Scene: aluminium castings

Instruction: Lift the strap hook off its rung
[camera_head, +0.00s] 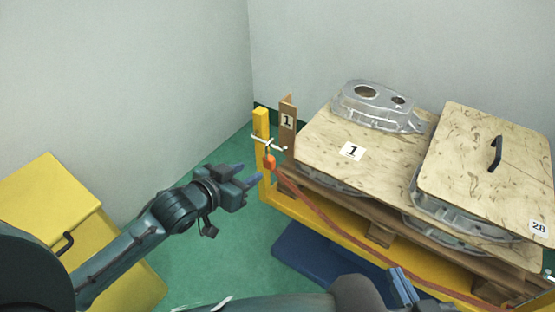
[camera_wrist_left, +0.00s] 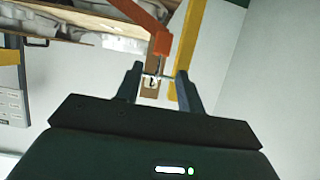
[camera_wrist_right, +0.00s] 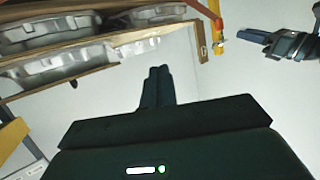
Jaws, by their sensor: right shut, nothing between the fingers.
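The strap hook has an orange block (camera_head: 269,162) at the top of an orange strap (camera_head: 325,209). It hangs beside the yellow post (camera_head: 262,124), below a pale crossbar (camera_head: 268,143) that looks like the rung. My left gripper (camera_head: 256,179) is open and just left of and below the block. In the left wrist view, the orange block (camera_wrist_left: 160,43) and thin metal parts (camera_wrist_left: 157,75) show at the gap between the open left fingertips (camera_wrist_left: 159,70); contact cannot be told. My right gripper (camera_head: 403,287) is shut and empty, low in front of the pallet; its fingers (camera_wrist_right: 157,73) are together in the right wrist view.
Boards marked 1 (camera_head: 316,145) and 28 (camera_head: 525,175) lie in a stack with aluminium castings (camera_head: 375,106) on a wooden pallet (camera_head: 379,236). A yellow cabinet (camera_head: 45,200) stands at the left. A blue slab (camera_head: 300,258) lies on the green floor.

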